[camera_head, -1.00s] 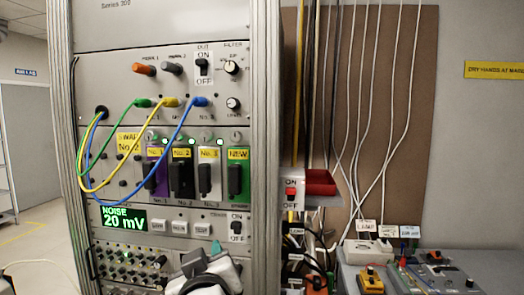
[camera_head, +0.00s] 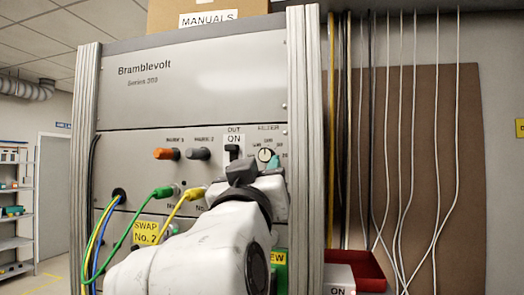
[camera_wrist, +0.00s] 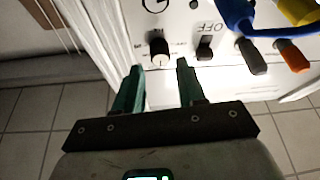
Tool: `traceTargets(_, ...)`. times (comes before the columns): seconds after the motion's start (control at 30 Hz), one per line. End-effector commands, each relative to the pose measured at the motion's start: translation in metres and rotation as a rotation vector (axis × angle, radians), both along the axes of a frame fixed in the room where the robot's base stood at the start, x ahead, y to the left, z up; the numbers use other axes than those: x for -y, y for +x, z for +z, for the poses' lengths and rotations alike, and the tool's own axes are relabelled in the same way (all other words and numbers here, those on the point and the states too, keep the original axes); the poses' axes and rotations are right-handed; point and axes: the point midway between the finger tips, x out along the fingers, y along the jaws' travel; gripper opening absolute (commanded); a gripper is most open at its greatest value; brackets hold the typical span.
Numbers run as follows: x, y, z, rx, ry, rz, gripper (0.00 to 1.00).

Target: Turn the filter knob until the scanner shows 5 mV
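The filter knob (camera_head: 265,155) is a small black knob with a pale face, at the upper right of the rack's panel. It also shows in the wrist view (camera_wrist: 159,48), where the panel appears upside down. My gripper (camera_wrist: 160,67) is open and empty. In the wrist view its two green fingers point at the knob, which lies between and just beyond the tips. In the head view my gripper (camera_head: 252,172) is just below the knob, and my arm hides much of the lower panel. The noise readout is out of sight.
Left of the knob are an ON/OFF switch (camera_head: 232,152), a grey knob (camera_head: 198,154) and an orange knob (camera_head: 166,154). Green (camera_head: 140,214) and yellow (camera_head: 182,207) cables hang below them. A red tray (camera_head: 365,270) is at the lower right.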

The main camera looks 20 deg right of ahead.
Motion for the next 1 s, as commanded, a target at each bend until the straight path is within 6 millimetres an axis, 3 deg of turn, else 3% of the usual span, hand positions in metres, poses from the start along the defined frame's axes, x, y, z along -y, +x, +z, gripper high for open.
traceTargets(0.3,0.019,0.031,0.016,-0.001,0.0,-0.001,0.4)
traceTargets(0.67,0.022,0.035,0.016,0.0,0.0,0.001,0.4)
traceTargets(1.0,0.021,0.034,0.016,0.0,0.0,0.001,0.08)
